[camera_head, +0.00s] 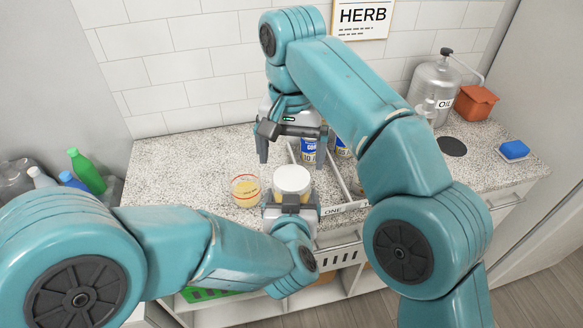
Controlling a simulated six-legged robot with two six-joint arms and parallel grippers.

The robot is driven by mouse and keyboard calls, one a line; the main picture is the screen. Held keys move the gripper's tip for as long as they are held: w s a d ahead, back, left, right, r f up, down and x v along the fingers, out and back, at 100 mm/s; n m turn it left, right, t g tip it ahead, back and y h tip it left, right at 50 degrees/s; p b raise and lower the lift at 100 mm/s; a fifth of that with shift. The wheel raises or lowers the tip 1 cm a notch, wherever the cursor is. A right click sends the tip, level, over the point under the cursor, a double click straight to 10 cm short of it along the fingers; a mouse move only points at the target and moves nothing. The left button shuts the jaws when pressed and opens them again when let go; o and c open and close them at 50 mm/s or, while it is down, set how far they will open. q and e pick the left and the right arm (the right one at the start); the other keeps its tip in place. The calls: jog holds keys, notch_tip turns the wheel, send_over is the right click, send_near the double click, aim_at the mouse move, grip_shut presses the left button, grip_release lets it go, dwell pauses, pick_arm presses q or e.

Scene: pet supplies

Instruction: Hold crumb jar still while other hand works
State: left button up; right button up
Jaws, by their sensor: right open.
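A jar with a white top (292,179), which looks like the crumb jar, stands upright near the counter's front edge, with a little tan content showing below the white. My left gripper (291,208) is at the jar from the front, its fingers on either side and apparently closed on it; the contact is partly hidden. My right gripper (291,152) is open and empty above and behind the jar, pointing down.
A clear cup with red markings and yellowish content (245,190) stands just left of the jar. Blue-labelled cans (309,149) stand in a divided tray (347,205) behind. An oil jug (433,90), orange pot (476,103) and blue sponge (514,150) are at right. The left counter is clear.

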aim_at(291, 177)
jog(key=shift+f, duration=2.65)
jog(key=c, duration=1.1)
jog(key=n, duration=0.4)
jog(key=shift+n, duration=0.3)
jog(key=n, duration=0.5)
jog(key=o, duration=1.2)
jog(key=shift+r, duration=0.1)
